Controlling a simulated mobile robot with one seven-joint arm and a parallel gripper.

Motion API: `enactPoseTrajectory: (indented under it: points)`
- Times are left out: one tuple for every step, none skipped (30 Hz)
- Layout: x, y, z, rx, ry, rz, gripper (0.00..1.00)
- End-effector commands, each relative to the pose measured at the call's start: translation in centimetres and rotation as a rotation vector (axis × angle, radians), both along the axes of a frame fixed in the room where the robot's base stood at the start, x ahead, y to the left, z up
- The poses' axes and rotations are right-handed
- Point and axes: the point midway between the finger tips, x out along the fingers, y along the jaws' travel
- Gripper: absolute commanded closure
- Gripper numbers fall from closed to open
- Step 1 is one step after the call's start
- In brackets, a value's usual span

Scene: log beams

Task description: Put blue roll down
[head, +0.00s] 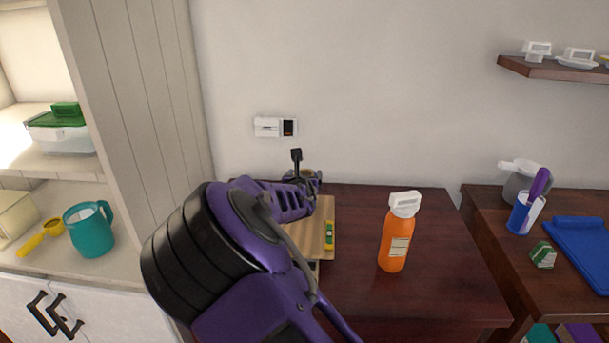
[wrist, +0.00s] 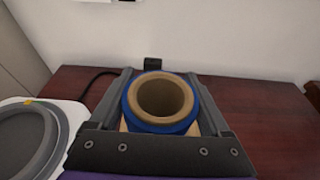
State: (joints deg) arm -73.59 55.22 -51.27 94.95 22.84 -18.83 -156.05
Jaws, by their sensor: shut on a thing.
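The blue roll (wrist: 163,127) shows in the wrist view as a ring with a blue outside and a brown, open core. It sits between the two grey fingers of my gripper (wrist: 160,92), which are shut on it. In the head view my gripper (head: 303,178) is at the far end of my purple arm, over the back left of the dark red wooden table (head: 445,270). Only a small brownish part of the roll (head: 307,173) shows there. The gap between roll and table cannot be judged.
A light wooden board (head: 318,215) with a yellow-green level (head: 329,236) lies below my gripper. An orange bottle (head: 396,238) stands to the right. A white and grey round-topped object (wrist: 38,135) is at the left in the wrist view. The table's right side is clear.

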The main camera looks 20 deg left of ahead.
Motion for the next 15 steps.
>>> enactPoseTrajectory:
  points:
    - [0.0,0.01,-0.06,-0.001,0.0,0.0,0.14]
    - [0.0,0.01,-0.04,-0.001,0.0,0.0,0.08]
    - [-0.01,0.02,-0.04,-0.001,0.0,0.0,0.01]
    - [-0.01,0.02,-0.04,-0.001,0.0,0.0,0.0]
    - [-0.01,0.02,-0.04,-0.001,0.0,0.0,0.0]
    - [-0.01,0.02,-0.04,-0.001,0.0,0.0,0.0]
    - [-0.01,0.02,-0.04,-0.001,0.0,0.0,0.0]
    - [-0.02,0.02,-0.04,-0.001,0.0,0.0,0.0]
    - [-0.01,0.02,-0.03,-0.001,0.0,0.0,0.0]
    - [-0.01,0.03,0.02,-0.001,0.0,0.0,0.0]
    - [-0.01,0.03,0.13,0.0,0.0,0.001,0.0]
    - [0.0,0.02,0.39,0.001,0.0,0.001,0.0]
    - [-0.08,0.04,0.51,0.0,0.0,0.001,0.0]
    - [-0.38,0.05,0.43,-0.001,0.0,0.003,0.0]
    - [-0.81,0.02,0.57,-0.001,0.0,0.003,0.0]
